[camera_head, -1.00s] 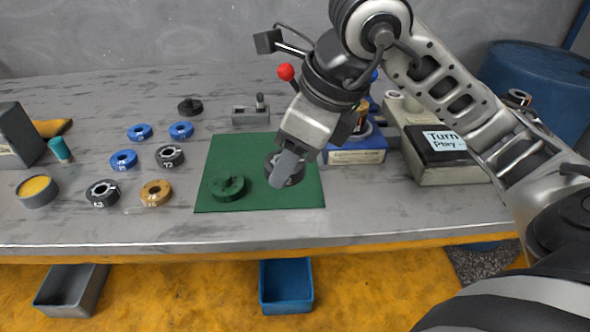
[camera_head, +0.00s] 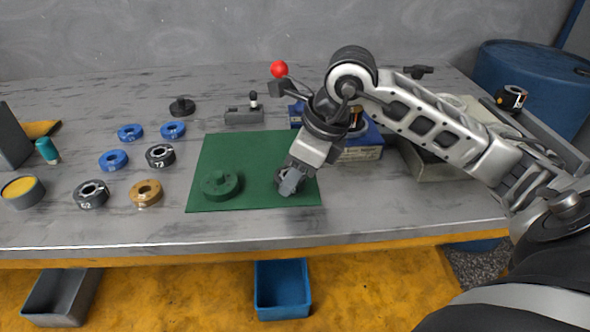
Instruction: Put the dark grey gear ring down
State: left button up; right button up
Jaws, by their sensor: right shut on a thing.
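The dark grey gear ring (camera_head: 282,178) is at the right part of the green mat (camera_head: 245,150), partly hidden by my gripper. My right gripper (camera_head: 289,188) points down at it with its fingers shut on it. The ring looks low, at or just above the mat; I cannot tell if it touches. A round green fixture (camera_head: 221,184) with a raised centre sits on the mat to the left of the ring. My left gripper is not in view.
Blue rings (camera_head: 131,132), dark numbered rings (camera_head: 160,155) and a brass ring (camera_head: 146,193) lie left of the mat. A blue box (camera_head: 362,147) stands behind and right of the gripper. A grey block (camera_head: 244,116) is behind the mat. The mat's front middle is clear.

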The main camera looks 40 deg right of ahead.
jog(key=shift+f, duration=0.1)
jog(key=o, duration=1.2)
jog(key=shift+r, duration=0.25)
jog(key=p+v, duration=0.1)
jog(key=v, duration=1)
jog(key=shift+s+r, duration=0.1)
jog(key=shift+r, duration=0.3)
